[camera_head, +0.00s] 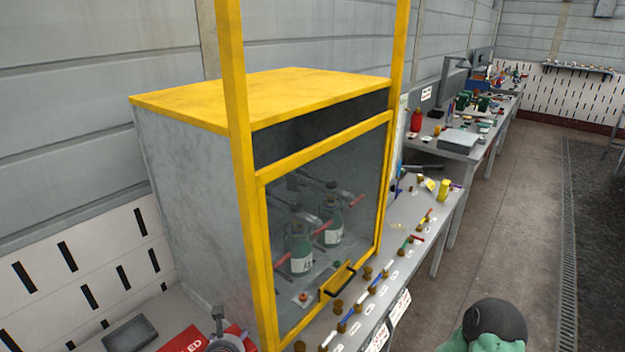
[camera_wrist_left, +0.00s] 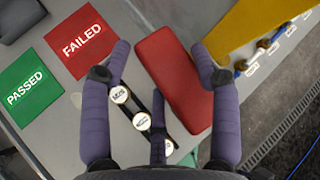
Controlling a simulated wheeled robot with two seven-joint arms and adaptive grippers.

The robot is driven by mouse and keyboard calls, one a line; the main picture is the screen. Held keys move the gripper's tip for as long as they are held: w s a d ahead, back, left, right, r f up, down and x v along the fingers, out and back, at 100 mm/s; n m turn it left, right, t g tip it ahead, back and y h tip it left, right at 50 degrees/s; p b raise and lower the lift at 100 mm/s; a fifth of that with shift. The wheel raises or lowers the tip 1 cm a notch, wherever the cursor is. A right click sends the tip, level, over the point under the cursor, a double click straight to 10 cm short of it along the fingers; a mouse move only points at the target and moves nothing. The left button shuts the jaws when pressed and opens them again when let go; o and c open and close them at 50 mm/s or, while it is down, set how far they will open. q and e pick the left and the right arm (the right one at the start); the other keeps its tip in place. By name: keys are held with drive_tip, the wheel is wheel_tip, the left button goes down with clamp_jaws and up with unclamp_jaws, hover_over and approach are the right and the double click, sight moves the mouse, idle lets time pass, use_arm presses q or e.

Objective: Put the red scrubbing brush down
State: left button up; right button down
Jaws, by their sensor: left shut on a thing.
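The red scrubbing brush (camera_wrist_left: 172,75) shows in the left wrist view as a long red block, slanting between the purple fingers of my left gripper (camera_wrist_left: 162,60). The gripper is shut on it, with the right finger against its right side. The brush's underside is hidden, and I cannot tell whether it touches the grey bench (camera_wrist_left: 60,125). In the head view, a small red patch at the bottom edge may be the brush, but I cannot be sure.
A red FAILED mat (camera_wrist_left: 82,42) and a green PASSED mat (camera_wrist_left: 29,87) lie left of the brush. Several round white labelled pieces (camera_wrist_left: 120,95) are below. A yellow-framed cabinet (camera_head: 255,100) holding bottles (camera_head: 299,250) stands on the bench. Small valves line its front.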

use_arm(q)
drive_tip(key=shift+s+d+r+m+h, duration=0.1)
drive_tip(key=shift+s+d+m+h, duration=0.15)
drive_tip(key=shift+d+m+h, duration=0.15)
drive_tip(key=shift+s+d+m+h, duration=0.2)
drive_tip(key=shift+s+d+m, duration=0.1)
drive_tip(key=shift+d, duration=0.15)
drive_tip(key=shift+w+f, duration=0.35)
drive_tip(key=shift+f, duration=0.3)
drive_tip(key=shift+w+f, duration=0.35)
drive_tip(key=shift+f, duration=0.3)
drive_tip(key=shift+w+f, duration=0.35)
drive_tip(key=shift+f, duration=0.3)
drive_tip(key=shift+w+f, duration=0.1)
drive_tip(key=shift+f, duration=0.15)
drive_tip(key=shift+f, duration=0.1)
